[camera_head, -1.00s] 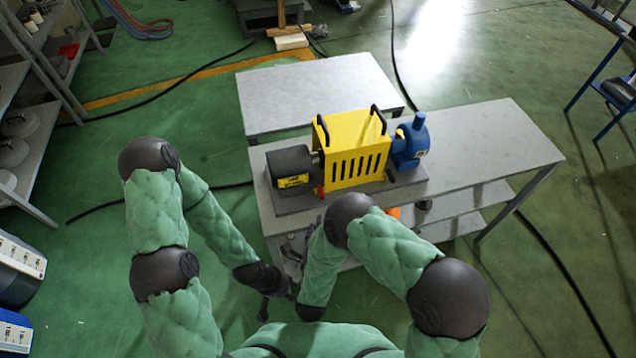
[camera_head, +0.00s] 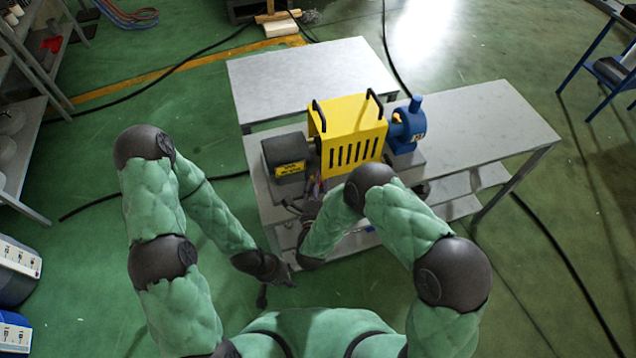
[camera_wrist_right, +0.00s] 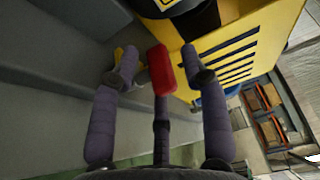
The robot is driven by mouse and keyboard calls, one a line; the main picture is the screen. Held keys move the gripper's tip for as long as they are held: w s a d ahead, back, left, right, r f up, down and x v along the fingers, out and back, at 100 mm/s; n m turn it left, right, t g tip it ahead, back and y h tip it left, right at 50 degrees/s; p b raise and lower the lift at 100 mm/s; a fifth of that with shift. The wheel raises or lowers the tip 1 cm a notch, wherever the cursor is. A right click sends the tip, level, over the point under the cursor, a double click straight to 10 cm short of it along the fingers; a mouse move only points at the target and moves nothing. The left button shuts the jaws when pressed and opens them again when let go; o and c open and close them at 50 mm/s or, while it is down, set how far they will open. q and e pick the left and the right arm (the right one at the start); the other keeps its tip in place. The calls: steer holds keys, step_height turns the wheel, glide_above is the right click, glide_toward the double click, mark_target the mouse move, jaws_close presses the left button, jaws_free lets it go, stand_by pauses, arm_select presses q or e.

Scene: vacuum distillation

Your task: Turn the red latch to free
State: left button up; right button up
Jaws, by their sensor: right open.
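The red latch (camera_wrist_right: 160,70) shows in the right wrist view as a short red block close to the slotted yellow housing (camera_wrist_right: 240,50). My right gripper (camera_wrist_right: 160,64) is open, with one finger on each side of the latch; whether either finger touches it is unclear. In the head view my right gripper (camera_head: 299,206) is at the front edge of the machine, below the yellow housing (camera_head: 348,130), and the latch is not clear there. My left gripper (camera_head: 276,288) hangs low in front of the table, away from the machine; its finger opening is too small to judge.
The machine stands on a grey table (camera_head: 490,125), with a dark block (camera_head: 286,155) at its left and a blue pump (camera_head: 406,128) at its right. A second grey table (camera_head: 300,85) stands behind. Shelves (camera_head: 30,120) are at far left.

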steer(key=shift+w, duration=0.2)
jaws_close()
steer(key=shift+r, duration=0.1)
steer(key=shift+w, duration=0.15)
